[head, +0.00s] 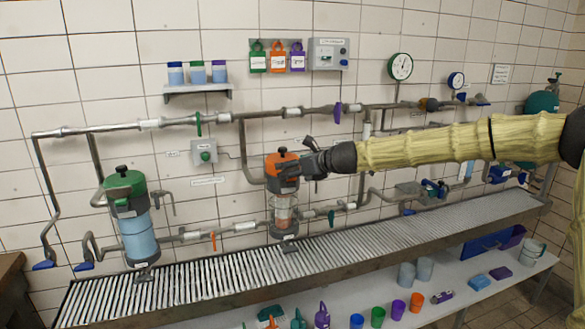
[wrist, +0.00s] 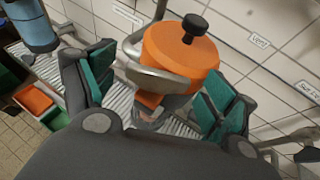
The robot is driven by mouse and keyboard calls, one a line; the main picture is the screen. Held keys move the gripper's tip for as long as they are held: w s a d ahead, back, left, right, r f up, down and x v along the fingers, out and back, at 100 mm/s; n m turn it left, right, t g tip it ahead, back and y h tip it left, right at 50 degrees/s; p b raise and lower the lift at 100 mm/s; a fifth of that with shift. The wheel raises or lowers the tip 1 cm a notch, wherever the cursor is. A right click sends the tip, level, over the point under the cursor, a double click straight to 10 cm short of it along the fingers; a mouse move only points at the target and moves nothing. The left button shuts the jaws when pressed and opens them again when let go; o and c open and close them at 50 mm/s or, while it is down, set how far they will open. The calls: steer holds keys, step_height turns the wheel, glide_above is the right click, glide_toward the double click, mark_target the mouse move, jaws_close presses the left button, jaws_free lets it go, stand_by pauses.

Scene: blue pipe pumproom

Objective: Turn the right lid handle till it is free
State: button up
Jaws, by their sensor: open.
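The right filter housing has an orange lid (head: 277,157) with a black knob on top, and stands in the pipe run above the slatted bench. In the wrist view the orange lid (wrist: 180,60) fills the upper middle, with its black knob (wrist: 194,28). A grey metal band (wrist: 150,75) curves round the lid's near side; I cannot tell whether it is the handle. My gripper (wrist: 160,92) is open, its green-padded fingers spread left and right below the lid. In the head view my gripper (head: 308,165) is at the lid's right side. Contact cannot be told.
A left housing with a green lid (head: 124,183) and blue bowl stands to the left. Pipes with a purple valve handle (head: 337,113) run behind and above my gripper. The slatted bench (head: 200,283) below is mostly clear. Cups and bottles stand on the lower shelf.

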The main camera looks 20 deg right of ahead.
steer(key=v, duration=1.2)
stand_by(0.6)
